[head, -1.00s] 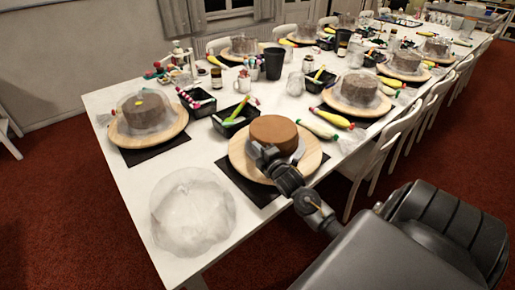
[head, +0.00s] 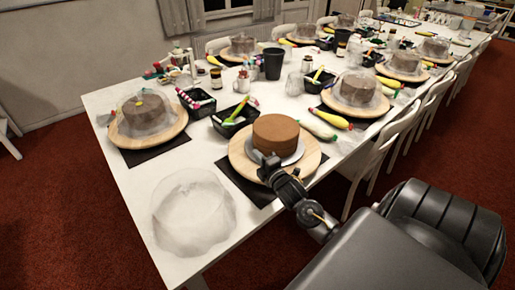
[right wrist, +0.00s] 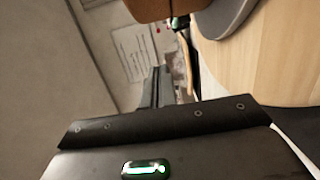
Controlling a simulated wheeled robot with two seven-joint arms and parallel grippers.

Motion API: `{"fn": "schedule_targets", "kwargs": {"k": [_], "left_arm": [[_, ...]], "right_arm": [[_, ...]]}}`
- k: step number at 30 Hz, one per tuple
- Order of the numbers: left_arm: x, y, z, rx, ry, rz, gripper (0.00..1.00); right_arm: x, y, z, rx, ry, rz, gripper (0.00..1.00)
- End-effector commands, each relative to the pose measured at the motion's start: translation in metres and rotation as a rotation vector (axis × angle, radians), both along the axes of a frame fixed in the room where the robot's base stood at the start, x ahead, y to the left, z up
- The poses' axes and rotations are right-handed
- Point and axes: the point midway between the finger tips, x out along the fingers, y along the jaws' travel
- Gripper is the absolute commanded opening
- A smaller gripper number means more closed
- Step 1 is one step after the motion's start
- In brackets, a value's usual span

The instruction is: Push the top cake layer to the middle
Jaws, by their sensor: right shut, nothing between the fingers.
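A brown round cake (head: 276,132) stands on a thin grey disc (head: 298,152) on a round wooden turntable (head: 310,158) near the table's front edge. I cannot make out a seam between its layers in the head view. My right gripper (head: 264,164) is shut and empty, on the near side of the cake, over the turntable; whether it touches the cake is unclear. In the right wrist view the shut fingers (right wrist: 157,85) point towards the upper part, with the cake's brown side (right wrist: 160,8), the grey disc (right wrist: 218,22) and the turntable (right wrist: 270,60) above and right. My left gripper is out of view.
A clear crumpled cover (head: 190,215) lies on the white table left of the turntable. A black tray with tools (head: 234,120) stands behind the cake. Piping bags (head: 322,122) lie to the right. Another covered cake (head: 142,112) stands at the left.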

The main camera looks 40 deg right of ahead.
Motion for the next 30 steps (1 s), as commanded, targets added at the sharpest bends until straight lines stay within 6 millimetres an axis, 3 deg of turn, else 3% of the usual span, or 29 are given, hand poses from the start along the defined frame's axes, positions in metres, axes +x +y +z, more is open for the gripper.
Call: {"fn": "schedule_targets", "kwargs": {"k": [3,10,30], "left_arm": [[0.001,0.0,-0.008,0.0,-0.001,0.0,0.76],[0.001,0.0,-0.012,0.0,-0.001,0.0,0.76],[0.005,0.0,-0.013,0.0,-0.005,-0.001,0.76]], "right_arm": [[-0.027,0.005,-0.003,0.0,0.001,0.0,0.0],[-0.059,0.011,-0.002,0.001,0.0,0.0,0.0],[-0.067,0.012,0.0,0.001,-0.001,0.0,0.0]]}}
